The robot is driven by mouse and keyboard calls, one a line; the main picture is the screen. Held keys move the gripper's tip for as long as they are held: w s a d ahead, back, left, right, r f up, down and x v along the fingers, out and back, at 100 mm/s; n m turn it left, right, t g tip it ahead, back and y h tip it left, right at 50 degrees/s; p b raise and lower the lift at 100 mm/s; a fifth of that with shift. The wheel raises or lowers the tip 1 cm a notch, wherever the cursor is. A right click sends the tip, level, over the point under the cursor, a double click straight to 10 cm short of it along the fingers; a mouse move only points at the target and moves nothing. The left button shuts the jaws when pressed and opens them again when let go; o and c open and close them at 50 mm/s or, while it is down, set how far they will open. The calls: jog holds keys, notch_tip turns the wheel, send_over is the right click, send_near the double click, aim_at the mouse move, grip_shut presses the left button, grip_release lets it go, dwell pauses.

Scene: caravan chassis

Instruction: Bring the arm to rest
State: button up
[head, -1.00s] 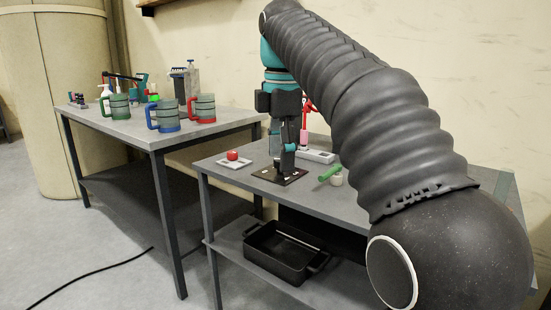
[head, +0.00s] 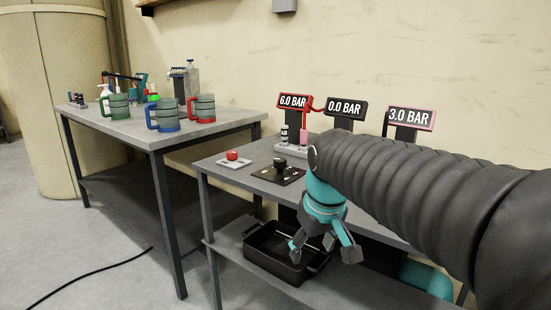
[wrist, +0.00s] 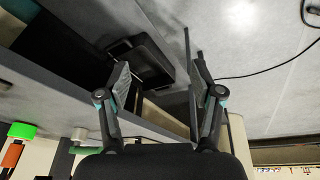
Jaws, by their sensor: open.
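My arm, sheathed in a black ribbed sleeve, reaches in from the right of the head view. My gripper (head: 322,252), teal with grey fingers, hangs in front of the near workbench (head: 232,180), fingers pointing down. It is open, with nothing between the fingers. In the wrist view the two fingers (wrist: 158,76) stand apart, with a dark tray (wrist: 148,62) and the floor beyond. The arm hides the right part of the bench top.
A red button (head: 232,155) and a black knob (head: 280,162) sit on the bench. Displays read 6.0 BAR (head: 293,101), 0.0 BAR (head: 346,107) and 3.0 BAR (head: 409,117). A black tray (head: 262,257) is on the lower shelf. Mugs (head: 163,115) stand on the left table.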

jog(key=s+d+f+m+t, duration=0.1)
jog(key=s+d+f+m, duration=0.1)
jog(key=s, duration=0.6)
jog(key=s+d+f+m+t, duration=0.1)
jog(key=s+d+f+m, duration=0.1)
jog(key=s+d+f, duration=0.3)
jog(key=shift+s+d+f+m+h, duration=0.35)
jog(key=shift+s+d, duration=0.4)
jog(key=shift+s, duration=1)
